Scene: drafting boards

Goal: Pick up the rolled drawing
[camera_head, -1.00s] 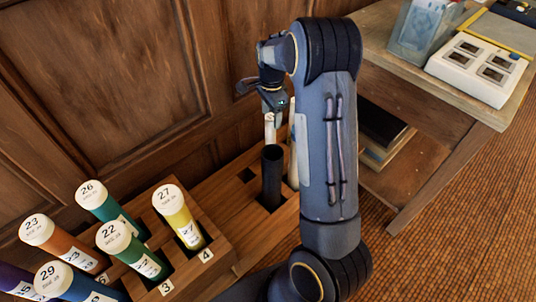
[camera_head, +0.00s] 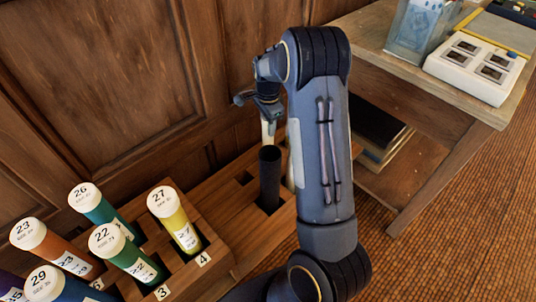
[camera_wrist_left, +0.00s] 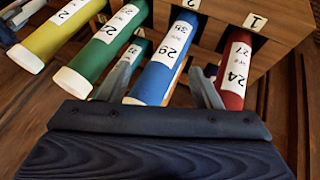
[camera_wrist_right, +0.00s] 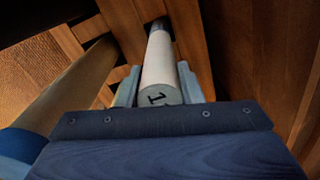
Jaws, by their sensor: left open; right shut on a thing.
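In the right wrist view my right gripper (camera_wrist_right: 158,76) is shut on a pale rolled drawing (camera_wrist_right: 160,60). Its near end shows part of a printed "1". In the head view the right gripper (camera_head: 266,106) holds the roll (camera_head: 268,131) just above a dark upright tube (camera_head: 270,178). I cannot tell whether the roll's lower end is inside or behind that tube. My left gripper is out of the head view. In the left wrist view the left gripper (camera_wrist_left: 165,62) is open, with the blue tube (camera_wrist_left: 160,72) between its fingers in the picture.
A wooden rack (camera_head: 226,262) with numbered slots holds several capped tubes, including yellow 27 (camera_head: 176,222) and green 22 (camera_head: 122,252). Red tube 24 (camera_wrist_left: 237,72) is beside my left gripper. A wood-panelled wall (camera_head: 110,80) stands behind. A table (camera_head: 400,75) is at the right.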

